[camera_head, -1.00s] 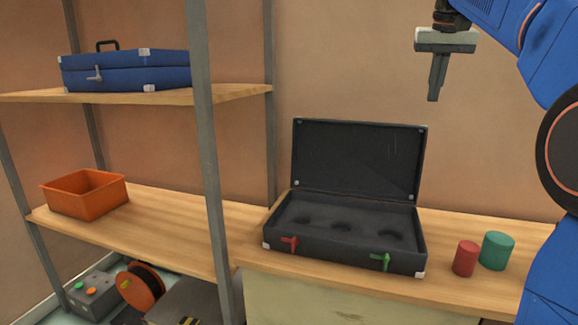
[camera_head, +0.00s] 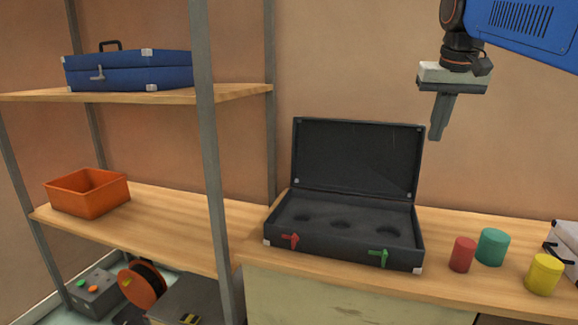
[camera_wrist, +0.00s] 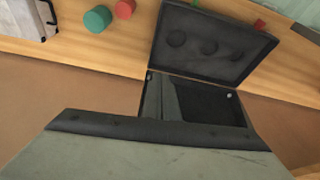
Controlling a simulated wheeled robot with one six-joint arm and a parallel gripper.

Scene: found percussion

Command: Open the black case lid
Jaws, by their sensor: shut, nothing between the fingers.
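The black case (camera_head: 345,232) stands on the wooden counter in the head view. Its lid (camera_head: 358,158) is raised upright at the back, so the case is open. Its dark padded inside shows several round hollows, all empty. A red latch (camera_head: 290,240) and a green latch (camera_head: 379,257) are on its front. My gripper (camera_head: 437,134) is shut and empty, pointing down in the air to the right of the lid's upper corner, apart from it. The wrist view shows the open case (camera_wrist: 210,45) and its lid (camera_wrist: 205,103) too.
A red cylinder (camera_head: 462,254), a green cylinder (camera_head: 492,247) and a yellow cylinder (camera_head: 543,274) stand right of the case. A pale case (camera_head: 567,245) is at the right edge. A grey shelf post (camera_head: 207,150) rises left; a blue case (camera_head: 130,71) and orange bin (camera_head: 88,192) sit on shelves.

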